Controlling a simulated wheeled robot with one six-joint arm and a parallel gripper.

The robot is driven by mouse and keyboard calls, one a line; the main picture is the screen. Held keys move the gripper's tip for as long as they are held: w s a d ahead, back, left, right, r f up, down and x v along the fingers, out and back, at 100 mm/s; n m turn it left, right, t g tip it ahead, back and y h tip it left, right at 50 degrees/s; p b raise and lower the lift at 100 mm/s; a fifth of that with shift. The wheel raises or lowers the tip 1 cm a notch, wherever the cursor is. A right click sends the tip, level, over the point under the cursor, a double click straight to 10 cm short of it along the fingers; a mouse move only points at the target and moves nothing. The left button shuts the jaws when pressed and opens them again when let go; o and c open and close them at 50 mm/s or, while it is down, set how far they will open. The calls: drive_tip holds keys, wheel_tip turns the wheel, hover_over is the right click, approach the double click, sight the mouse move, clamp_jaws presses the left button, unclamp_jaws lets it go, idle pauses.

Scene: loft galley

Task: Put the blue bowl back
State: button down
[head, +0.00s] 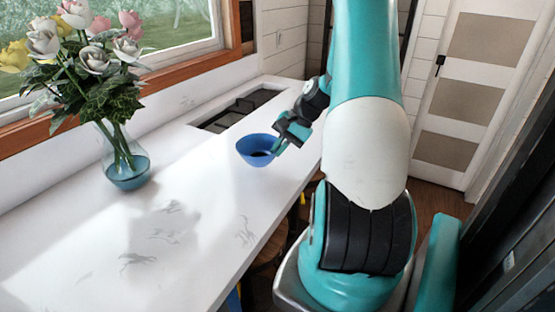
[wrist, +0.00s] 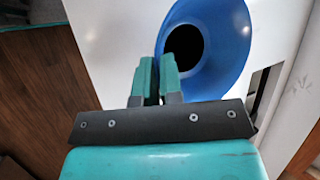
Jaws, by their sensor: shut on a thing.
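The blue bowl (head: 255,151) is at the white counter, right of the flower vase, in the head view. Its inside looks dark at the bottom. My gripper (head: 281,146) is at the bowl's right side, shut on its rim. In the wrist view, the bowl (wrist: 228,40) shows large at the top, and the fingers of my gripper (wrist: 158,75) are close together at its near left edge. The bowl looks about upright. I cannot tell whether its base touches the counter.
A glass vase (head: 127,172) with roses stands on the counter (head: 150,240) at the left. A dark cooktop (head: 236,110) is set into the counter behind the bowl. The counter's front half is clear. A window and a panelled door (head: 467,95) are beyond.

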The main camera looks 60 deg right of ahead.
drive_tip(key=shift+f+p, duration=0.45)
drive_tip(key=shift+f, duration=1.7)
drive_tip(key=c, duration=1.3)
unclamp_jaws()
